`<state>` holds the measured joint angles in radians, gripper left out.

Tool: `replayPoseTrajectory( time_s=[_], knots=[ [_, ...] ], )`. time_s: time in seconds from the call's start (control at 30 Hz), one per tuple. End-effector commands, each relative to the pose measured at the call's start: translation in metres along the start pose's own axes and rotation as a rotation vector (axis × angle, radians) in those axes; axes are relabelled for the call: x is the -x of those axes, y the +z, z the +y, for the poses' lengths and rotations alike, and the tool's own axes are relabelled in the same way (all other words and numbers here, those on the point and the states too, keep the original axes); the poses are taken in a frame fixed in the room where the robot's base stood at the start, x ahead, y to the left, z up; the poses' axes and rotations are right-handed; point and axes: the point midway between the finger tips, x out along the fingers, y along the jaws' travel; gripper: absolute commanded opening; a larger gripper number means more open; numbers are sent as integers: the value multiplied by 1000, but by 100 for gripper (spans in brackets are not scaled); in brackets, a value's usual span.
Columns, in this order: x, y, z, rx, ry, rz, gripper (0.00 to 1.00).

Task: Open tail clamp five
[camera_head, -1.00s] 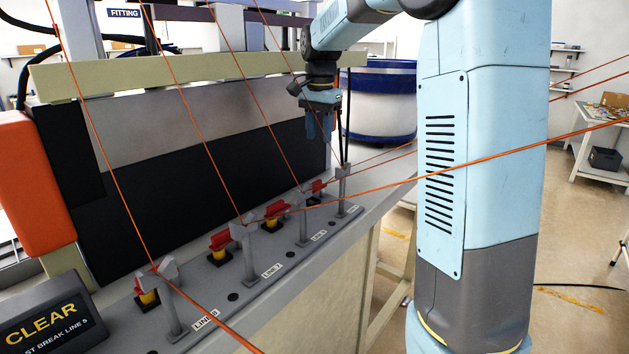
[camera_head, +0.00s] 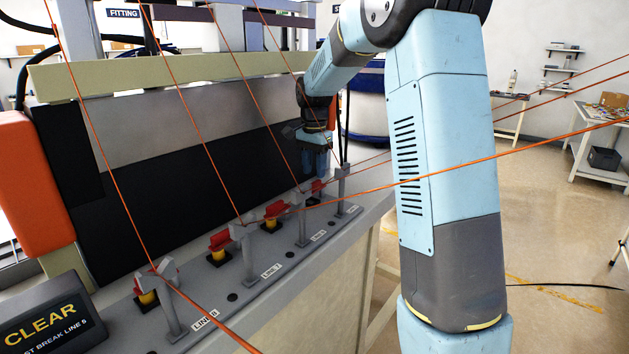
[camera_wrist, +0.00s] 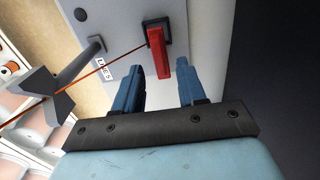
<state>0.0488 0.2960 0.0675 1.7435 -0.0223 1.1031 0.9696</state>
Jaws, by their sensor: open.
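A row of red-handled clamps on yellow bases stands on the grey bench rail. The farthest one shows a red handle (camera_head: 316,186) in the head view, beside the far post; its label is too small to read. In the wrist view a red lever (camera_wrist: 157,54) on a dark square base stands ahead of my fingertips, its near end roughly between them. A small label (camera_wrist: 105,69), hard to read, lies left of it. My gripper (camera_head: 315,172) is open just above the far clamp; its blue fingers (camera_wrist: 160,72) are empty. Contact with the lever cannot be told.
Thin orange lines run across the bench through grey posts (camera_head: 303,222); one passes by the lever in the wrist view. Nearer clamps (camera_head: 271,215) line the rail. A dark panel (camera_head: 190,185) rises behind it. A CLEAR sign (camera_head: 45,318) stands front left.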

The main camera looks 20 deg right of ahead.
Motion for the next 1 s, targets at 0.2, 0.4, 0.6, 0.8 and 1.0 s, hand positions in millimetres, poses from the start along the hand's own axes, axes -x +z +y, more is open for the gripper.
replayPoseTrajectory(
  time_s=[0.2, 0.4, 0.6, 0.8, 1.0],
  knots=[
    [-30, 0, 0, 0, 2, -1, 40],
    [-40, 0, 0, 0, 0, 0, 40],
    [-42, 0, 0, 1, 0, 0, 40],
    [-42, 1, 0, 1, 0, 0, 30],
    [-42, 1, 0, 2, 0, 0, 11]
  ],
)
